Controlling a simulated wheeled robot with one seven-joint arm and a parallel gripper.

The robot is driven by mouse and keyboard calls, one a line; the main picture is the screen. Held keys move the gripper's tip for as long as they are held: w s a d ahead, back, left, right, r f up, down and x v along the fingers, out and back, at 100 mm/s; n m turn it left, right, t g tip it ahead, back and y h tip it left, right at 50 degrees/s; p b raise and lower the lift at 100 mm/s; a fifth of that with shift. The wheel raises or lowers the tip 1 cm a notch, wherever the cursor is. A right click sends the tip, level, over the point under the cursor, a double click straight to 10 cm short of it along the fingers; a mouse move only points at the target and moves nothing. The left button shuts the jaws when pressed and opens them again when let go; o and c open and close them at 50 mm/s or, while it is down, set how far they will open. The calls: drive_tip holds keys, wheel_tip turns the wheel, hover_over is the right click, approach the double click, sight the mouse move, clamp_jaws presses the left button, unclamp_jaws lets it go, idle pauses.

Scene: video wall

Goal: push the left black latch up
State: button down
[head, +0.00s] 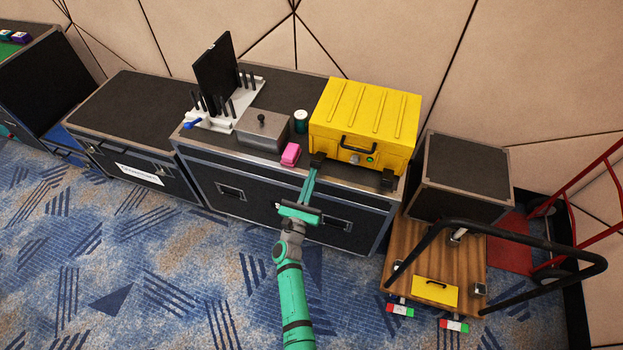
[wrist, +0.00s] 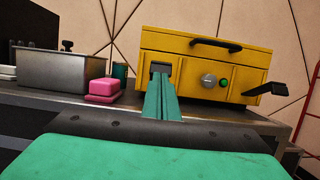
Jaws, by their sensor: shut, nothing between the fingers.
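A yellow case (head: 365,108) with a black handle, a silver knob and a green button stands on the dark flight case; it also shows in the wrist view (wrist: 205,48). Its left black latch (head: 318,158) is at the front left, also in the wrist view (wrist: 160,67). The right black latch (head: 388,181) sticks outward at the front right, plainly so in the wrist view (wrist: 266,89). My gripper (head: 311,172) is shut and empty, with its fingertips at the left latch. The fingers partly hide this latch; I cannot tell whether they touch it.
A pink block (head: 290,154) lies left of my fingers, beside a grey metal box (head: 262,130) and a dark green can (head: 300,120). A white rack (head: 225,115) with a black panel stands further left. A wooden cart (head: 425,265) with a black rail is at the right.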

sight(316, 160)
drive_tip(key=shift+w+r, duration=0.15)
drive_tip(key=shift+r, duration=0.85)
drive_tip(key=w+r, duration=0.1)
drive_tip(key=r, duration=0.1)
drive_tip(key=w+r, duration=0.1)
drive_tip(key=r, duration=0.1)
drive_tip(key=w+d+r, duration=0.1)
drive_tip(key=r, duration=0.1)
drive_tip(key=shift+w+d+r, duration=0.1)
drive_tip(key=shift+w, duration=0.15)
drive_tip(key=shift+w+d+r, duration=0.15)
drive_tip(key=shift+w+r, duration=0.15)
drive_tip(key=shift+w, duration=0.1)
idle(0.3)
